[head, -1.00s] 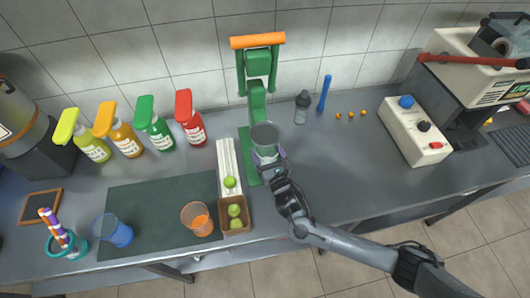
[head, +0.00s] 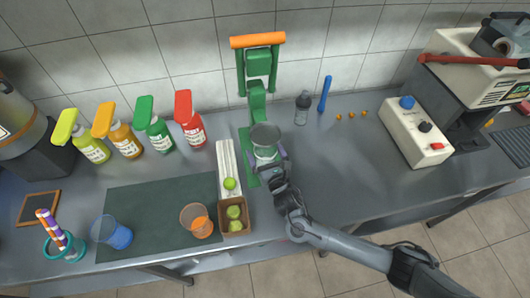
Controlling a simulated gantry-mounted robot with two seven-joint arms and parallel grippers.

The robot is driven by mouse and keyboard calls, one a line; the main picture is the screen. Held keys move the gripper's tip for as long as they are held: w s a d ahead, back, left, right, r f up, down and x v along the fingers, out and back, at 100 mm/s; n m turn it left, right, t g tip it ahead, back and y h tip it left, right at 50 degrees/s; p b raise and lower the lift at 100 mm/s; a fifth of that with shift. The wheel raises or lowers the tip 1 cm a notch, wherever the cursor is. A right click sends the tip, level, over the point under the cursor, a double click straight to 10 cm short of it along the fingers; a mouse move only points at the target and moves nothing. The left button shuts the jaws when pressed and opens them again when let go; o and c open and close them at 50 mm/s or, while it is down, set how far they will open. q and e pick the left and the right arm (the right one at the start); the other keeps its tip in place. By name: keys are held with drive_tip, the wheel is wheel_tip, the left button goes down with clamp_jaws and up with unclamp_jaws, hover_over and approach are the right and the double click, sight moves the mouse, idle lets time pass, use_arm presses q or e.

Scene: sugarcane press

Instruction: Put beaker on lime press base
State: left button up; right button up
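The beaker (head: 265,137) is a clear, wide-mouthed vessel that stands upright at the green base (head: 246,150) of the lime press. The green lime press (head: 258,70) has an orange handle across its top and stands at the back against the wall. My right gripper (head: 268,160) comes from the lower right, and its fingers are spread around the near side of the beaker. The view does not show clearly whether the fingers touch the beaker. The beaker hides part of the base. My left gripper is out of view.
A white channel with a lime (head: 230,184) and a brown box (head: 235,227) with limes stand left of the base. Orange (head: 197,220) and blue (head: 112,232) cups are at front left. Several bottles stand behind. A small grey bottle (head: 302,108) stands right of the press.

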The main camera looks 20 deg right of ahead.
drive_tip(key=shift+r, duration=0.2)
drive_tip(key=shift+s, duration=0.35)
drive_tip(key=s+p, duration=0.2)
drive_tip(key=s, duration=0.7)
drive_tip(key=shift+s, duration=1.1)
drive_tip(key=shift+s, duration=0.1)
